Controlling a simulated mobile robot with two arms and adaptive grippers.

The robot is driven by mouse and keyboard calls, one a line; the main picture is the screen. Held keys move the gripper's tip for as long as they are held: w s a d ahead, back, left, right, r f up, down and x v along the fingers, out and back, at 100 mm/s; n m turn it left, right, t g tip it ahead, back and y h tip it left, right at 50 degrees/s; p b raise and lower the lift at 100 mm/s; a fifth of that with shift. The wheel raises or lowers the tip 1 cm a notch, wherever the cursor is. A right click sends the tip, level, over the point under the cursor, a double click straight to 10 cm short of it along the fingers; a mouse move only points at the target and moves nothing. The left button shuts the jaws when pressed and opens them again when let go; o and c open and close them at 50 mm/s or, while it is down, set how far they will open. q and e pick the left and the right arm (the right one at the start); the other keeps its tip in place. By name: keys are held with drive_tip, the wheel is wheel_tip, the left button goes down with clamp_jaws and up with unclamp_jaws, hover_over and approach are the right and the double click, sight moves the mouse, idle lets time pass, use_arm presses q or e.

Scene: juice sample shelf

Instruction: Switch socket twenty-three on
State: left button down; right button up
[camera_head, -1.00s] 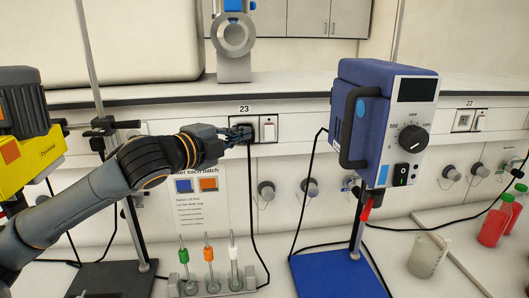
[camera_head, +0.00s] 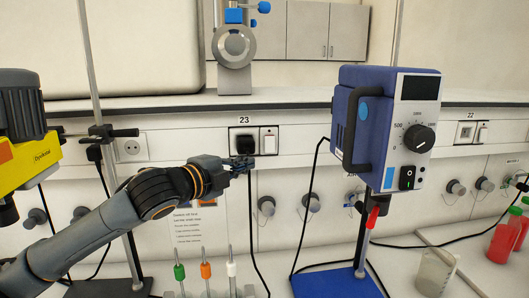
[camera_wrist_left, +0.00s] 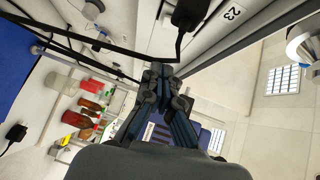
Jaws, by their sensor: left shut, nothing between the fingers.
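Socket twenty-three (camera_head: 255,131) is on the wall panel under the label 23, in the middle of the head view. A black plug (camera_head: 243,144) fills its left half, and its white rocker switch (camera_head: 269,143) is on the right. My left gripper (camera_head: 246,164) is shut and empty, just below the plug and switch, apart from the rocker. In the left wrist view the shut fingers (camera_wrist_left: 164,76) point toward the panel, with the plug (camera_wrist_left: 188,14) and the 23 label (camera_wrist_left: 232,12) above them. The rocker is not clearly visible there. My right gripper is out of view.
A yellow device (camera_head: 25,135) is at the left. Upright coloured-top rods (camera_head: 206,272) stand below my gripper. Socket 22 (camera_head: 471,134) is farther right.

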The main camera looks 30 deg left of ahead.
use_arm(q)
drive_tip(key=p, duration=0.4)
approach(274, 151)
drive_tip(key=w+d, duration=0.3)
drive_tip(key=w+a+p, duration=0.1)
drive_tip(key=w+a, duration=0.1)
drive_tip(key=shift+w+a+f+p, duration=0.1)
drive_tip(key=shift+w+f+p, duration=0.15)
drive_tip(key=shift+f+p, duration=0.1)
drive_tip(key=shift+w, duration=0.1)
